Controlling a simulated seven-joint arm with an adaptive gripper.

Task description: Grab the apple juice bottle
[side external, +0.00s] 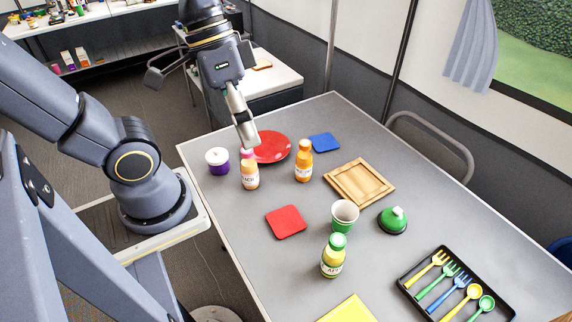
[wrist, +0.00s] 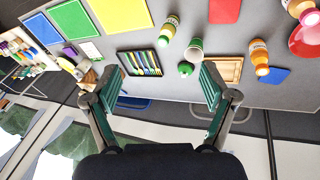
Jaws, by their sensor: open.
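The apple juice bottle (side external: 332,258), yellow with a green cap and a label only partly readable, stands upright on the grey table near its front, between a green cup and a yellow mat. It also shows in the wrist view (wrist: 169,28), at the top centre. My gripper (side external: 198,108) is open and empty, raised near the table's far left corner, well away from this bottle. In the wrist view my gripper (wrist: 160,75) has its two fingers spread wide with nothing held between them.
The green cup (side external: 344,216) and a green domed item (side external: 393,220) stand near the bottle. Orange (side external: 303,162) and peach (side external: 250,175) bottles, a red plate (side external: 272,147), a wooden board (side external: 359,187) and a black cutlery tray (side external: 408,286) also occupy the table. A red mat (side external: 286,222) lies flat.

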